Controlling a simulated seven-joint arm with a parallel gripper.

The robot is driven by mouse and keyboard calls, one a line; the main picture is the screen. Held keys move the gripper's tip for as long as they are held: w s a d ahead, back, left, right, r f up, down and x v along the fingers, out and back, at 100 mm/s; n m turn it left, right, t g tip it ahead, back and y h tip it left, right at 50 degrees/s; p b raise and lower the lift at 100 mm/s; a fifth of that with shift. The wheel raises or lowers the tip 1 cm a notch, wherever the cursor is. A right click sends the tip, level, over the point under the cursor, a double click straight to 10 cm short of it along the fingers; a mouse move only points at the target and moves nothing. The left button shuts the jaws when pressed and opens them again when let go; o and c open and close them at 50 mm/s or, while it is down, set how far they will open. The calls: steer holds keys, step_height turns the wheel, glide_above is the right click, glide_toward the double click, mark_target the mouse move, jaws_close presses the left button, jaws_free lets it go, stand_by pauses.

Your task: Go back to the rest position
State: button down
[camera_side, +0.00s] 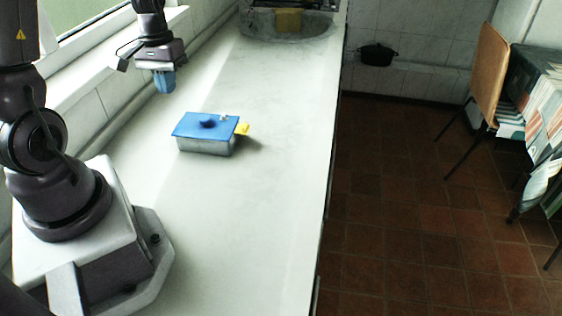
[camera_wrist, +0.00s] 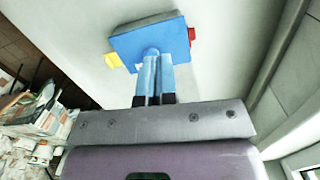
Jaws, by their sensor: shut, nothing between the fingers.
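My gripper (camera_side: 164,83) hangs above the counter at the upper left in the side view, its blue fingers shut with nothing between them. In the wrist view the gripper (camera_wrist: 152,60) shows its two blue fingers side by side. A grey rectangular pot (camera_side: 205,146) with a blue lid (camera_side: 190,124) stands on the counter, to the right of and below my gripper in the side view. The lid has a dark knob (camera_side: 208,123) on top. In the wrist view the lid (camera_wrist: 130,43) appears beyond the fingertips, which hide part of it. The gripper is apart from the pot.
The pale counter (camera_side: 260,220) is clear around the pot. A yellow piece (camera_side: 242,129) sticks out at the pot's right side. A sink (camera_side: 262,28) with a yellow item (camera_side: 288,21) lies at the far end. A window ledge and tiled wall run along the left.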

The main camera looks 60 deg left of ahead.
steer(key=s+d+r+m+t, duration=0.2)
steer(key=d+r+m+t, duration=0.1)
steer(key=d+r, duration=0.5)
steer(key=s+d+r+m+t, duration=0.2)
steer(key=d+r+m, duration=0.3)
steer(key=d, duration=0.8)
step_height(320, 180, up, 3)
steer(key=shift+d+r+t+y, duration=0.1)
steer(key=shift+d+t+y, duration=0.2)
steer(key=shift+t, duration=0.1)
stand_by(0.6)
